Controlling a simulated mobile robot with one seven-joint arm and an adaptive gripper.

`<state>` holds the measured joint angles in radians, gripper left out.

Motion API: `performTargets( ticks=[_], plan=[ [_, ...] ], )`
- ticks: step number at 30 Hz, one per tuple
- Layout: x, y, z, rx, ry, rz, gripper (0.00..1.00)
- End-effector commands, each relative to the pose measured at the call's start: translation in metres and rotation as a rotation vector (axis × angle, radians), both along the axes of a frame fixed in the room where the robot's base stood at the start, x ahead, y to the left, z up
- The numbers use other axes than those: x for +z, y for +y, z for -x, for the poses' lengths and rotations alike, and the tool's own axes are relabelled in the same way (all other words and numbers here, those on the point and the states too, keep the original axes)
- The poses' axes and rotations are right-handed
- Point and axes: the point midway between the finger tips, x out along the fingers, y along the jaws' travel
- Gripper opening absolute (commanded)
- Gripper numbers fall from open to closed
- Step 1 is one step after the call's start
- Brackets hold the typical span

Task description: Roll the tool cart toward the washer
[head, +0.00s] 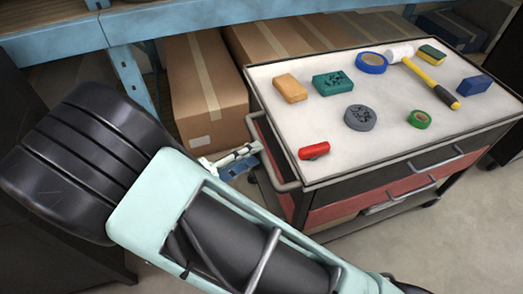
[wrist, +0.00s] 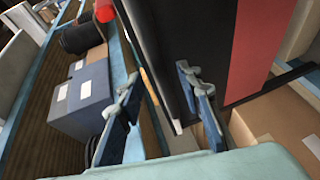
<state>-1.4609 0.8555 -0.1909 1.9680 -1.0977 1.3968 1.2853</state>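The tool cart (head: 400,110) stands at the right in the head view, with a pale top, dark frame and red drawers. A grey bar handle (head: 273,158) runs along its left end. My gripper (head: 236,158) is just left of this handle, low beside the cart; my arm hides part of the area below. In the wrist view the two fingers (wrist: 157,90) stand apart, with the cart's dark side and red face (wrist: 250,45) close by. I see nothing clearly held between them. No washer is recognisable in either view.
On the cart top lie a mallet (head: 425,75), tape rolls, several small blocks and a red item (head: 313,151). A blue shelf rack (head: 170,17) with cardboard boxes (head: 205,90) stands close behind the cart. Grey floor (head: 460,220) is open at the front right.

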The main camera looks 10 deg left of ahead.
Motion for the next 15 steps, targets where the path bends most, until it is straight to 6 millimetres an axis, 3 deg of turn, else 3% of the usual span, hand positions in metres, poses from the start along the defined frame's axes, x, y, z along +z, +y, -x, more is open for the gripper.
performTargets(
  ticks=[6, 15],
  plan=[
    [-0.007, -0.018, -0.025, -0.002, 0.001, 0.0, 0.33],
    [-0.007, -0.024, -0.033, 0.0, 0.001, -0.001, 0.33]
  ],
)
